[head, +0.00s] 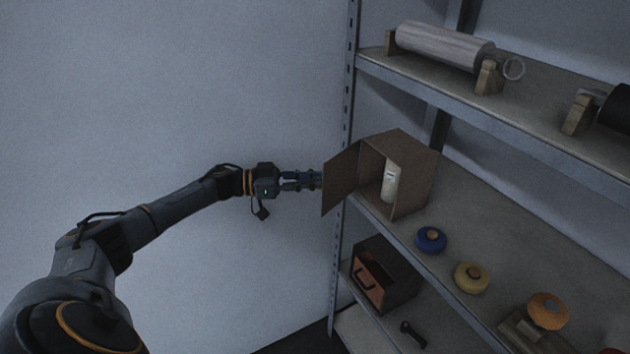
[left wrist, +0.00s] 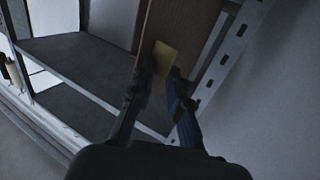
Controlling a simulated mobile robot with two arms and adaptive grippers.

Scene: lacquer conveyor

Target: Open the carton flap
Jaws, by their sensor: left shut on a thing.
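The brown carton (head: 419,178) stands on the middle shelf near its left end, with its front open. Its flap (head: 341,179) stands swung out to the left from the carton's front edge. A pale cylinder with a label (head: 391,181) stands upright inside. My left gripper (head: 317,180) is at the outer face of the flap. In the left wrist view its fingers (left wrist: 160,76) are shut on a yellow tab (left wrist: 164,57) against the brown flap (left wrist: 186,22). The fingertips are partly hidden behind the flap in the head view. My right gripper is out of view.
The shelf's perforated post (head: 349,90) is close beside the flap. Blue (head: 431,239), yellow (head: 471,277) and orange (head: 548,310) round items lie on the middle shelf (head: 480,220). A dark box (head: 390,275) with a handle stands below. Free room lies left of the rack.

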